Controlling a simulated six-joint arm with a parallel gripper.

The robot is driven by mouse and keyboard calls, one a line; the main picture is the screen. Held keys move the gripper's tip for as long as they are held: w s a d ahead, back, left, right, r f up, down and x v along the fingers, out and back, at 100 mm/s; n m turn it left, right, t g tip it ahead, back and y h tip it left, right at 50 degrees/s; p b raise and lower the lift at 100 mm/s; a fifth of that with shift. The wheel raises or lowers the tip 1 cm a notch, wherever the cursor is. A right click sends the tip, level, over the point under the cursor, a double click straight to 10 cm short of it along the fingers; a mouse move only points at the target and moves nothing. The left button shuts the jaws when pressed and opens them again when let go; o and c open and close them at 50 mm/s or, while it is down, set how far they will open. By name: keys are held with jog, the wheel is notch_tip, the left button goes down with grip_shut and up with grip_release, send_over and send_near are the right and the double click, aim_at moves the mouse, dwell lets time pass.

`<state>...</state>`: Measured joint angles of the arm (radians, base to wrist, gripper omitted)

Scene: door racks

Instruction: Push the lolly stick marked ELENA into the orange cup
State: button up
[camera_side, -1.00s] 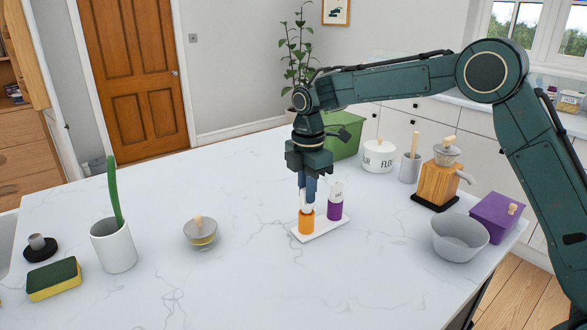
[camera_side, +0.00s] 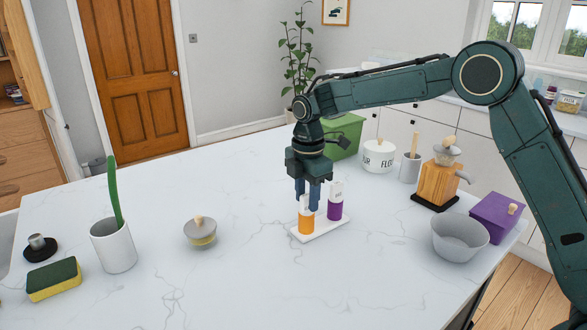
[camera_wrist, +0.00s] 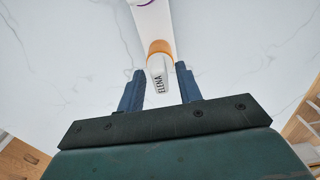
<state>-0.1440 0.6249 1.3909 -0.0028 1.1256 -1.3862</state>
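The orange cup (camera_side: 306,224) stands on a white tray (camera_side: 325,229), left of a purple cup (camera_side: 335,210). A white stick marked ELENA (camera_wrist: 158,82) stands in the orange cup; in the wrist view the cup's orange rim (camera_wrist: 160,47) shows just beyond it. In the side view the stick (camera_side: 305,203) sticks up out of the cup. My gripper (camera_side: 307,209) is open, its blue fingers apart, close above and around the stick. In the wrist view the gripper (camera_wrist: 160,88) has a finger on either side of the stick, with gaps. Another labelled white stick (camera_side: 336,190) stands in the purple cup.
A grey bowl (camera_side: 459,237), a purple box (camera_side: 496,217) and a wooden grinder (camera_side: 436,184) are at the right. The counter in front of the tray is clear.

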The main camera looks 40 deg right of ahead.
aim_at(307, 194)
jog(key=shift+r, duration=0.15)
notch_tip(307, 194, up, 14)
jog(key=shift+f, duration=0.2)
dwell(0.8)
jog(key=shift+s, duration=0.1)
dwell(0.4)
jog(key=s+d+r+m+t, duration=0.1)
jog(key=s+d+r+m, duration=0.15)
jog(key=s, duration=0.35)
jog(key=s+d+r+m+t, duration=0.1)
jog(key=s+m, duration=0.3)
jog(key=s, duration=0.2)
jog(key=s+d+r+m+t, duration=0.1)
jog(key=s+d+r+m, duration=0.15)
jog(key=s, duration=0.35)
jog(key=s+d+f+m+t, duration=0.1)
jog(key=s+f+m, duration=0.3)
jog(key=s, duration=0.4)
jog(key=s+f+m+t, duration=0.1)
jog(key=s+f+m, duration=0.3)
jog(key=s, duration=0.4)
jog(key=shift+s+d+f+m+t, duration=0.3)
jog(key=shift+s+d, duration=0.05)
jog(key=shift+s, duration=0.05)
